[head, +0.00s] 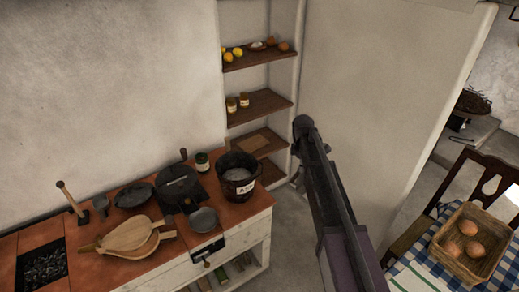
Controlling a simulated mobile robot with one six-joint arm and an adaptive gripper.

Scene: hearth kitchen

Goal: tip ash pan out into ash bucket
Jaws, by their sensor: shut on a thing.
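The ash bucket (238,190) is dark, with a pale label on its side. It stands upright at the right end of the red-brown counter, and something grey shows inside its mouth. My arm rises from the bottom edge, right of the counter, to a dark joint near the middle of the head view. My gripper and whatever it holds are not visible. I cannot pick out the ash pan for certain. A dark, boxy metal thing (178,184) and a small round grey dish (203,220) sit left of the bucket.
Shelves (262,105) stand behind. At right, a basket (468,243) rests on a checked cloth beside a chair.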

